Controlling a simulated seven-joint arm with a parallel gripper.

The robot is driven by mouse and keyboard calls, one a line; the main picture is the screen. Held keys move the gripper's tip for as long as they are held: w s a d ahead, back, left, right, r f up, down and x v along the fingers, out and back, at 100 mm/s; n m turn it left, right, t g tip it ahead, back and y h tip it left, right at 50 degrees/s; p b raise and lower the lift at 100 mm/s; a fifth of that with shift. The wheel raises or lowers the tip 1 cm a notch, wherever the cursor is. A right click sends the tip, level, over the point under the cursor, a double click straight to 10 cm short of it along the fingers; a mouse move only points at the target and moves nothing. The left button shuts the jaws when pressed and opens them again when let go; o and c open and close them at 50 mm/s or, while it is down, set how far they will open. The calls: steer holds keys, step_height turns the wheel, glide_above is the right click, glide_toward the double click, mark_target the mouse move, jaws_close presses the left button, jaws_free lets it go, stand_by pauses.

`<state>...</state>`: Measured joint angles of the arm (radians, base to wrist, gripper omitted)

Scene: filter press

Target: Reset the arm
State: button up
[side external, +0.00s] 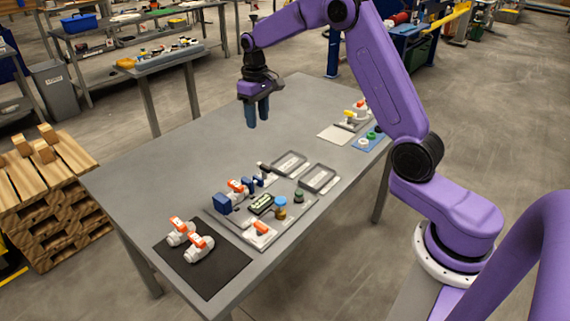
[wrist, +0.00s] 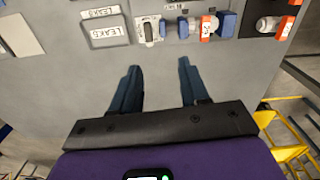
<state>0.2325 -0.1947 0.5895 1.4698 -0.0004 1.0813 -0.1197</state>
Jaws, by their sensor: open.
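My gripper (side external: 258,112) hangs above the far half of the grey table (side external: 200,135), fingers pointing down. It is open and empty. In the wrist view its two dark blue fingers (wrist: 160,85) stand apart with bare table between them. It is well clear of the objects on the table, which lie nearer the camera in the side view. My arm arches up over the table from the right.
A grey board (side external: 236,228) carries blue blocks, an orange-handled white valve and small knobs. Two trays (side external: 290,163) lie beside it; labels reading LEAKS show in the wrist view. Two valves (side external: 200,247) rest on a black mat (side external: 215,278). A blue mat (side external: 366,144) lies on the right.

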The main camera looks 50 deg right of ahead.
steer(key=s+a+r+n, duration=0.2)
steer(key=s+a+n, duration=0.1)
steer(key=s+a, duration=0.5)
steer(key=s+a+r+n, duration=0.25)
steer(key=s+a, duration=0.25)
steer(key=s, duration=0.5)
steer(key=s+d+f+n, duration=0.1)
steer(key=s+n, duration=0.2)
steer(key=s, duration=0.8)
steer(key=s+d+f+n, duration=0.1)
steer(key=s+d+n, duration=0.1)
steer(key=s, duration=0.9)
steer(key=shift+n, duration=0.55)
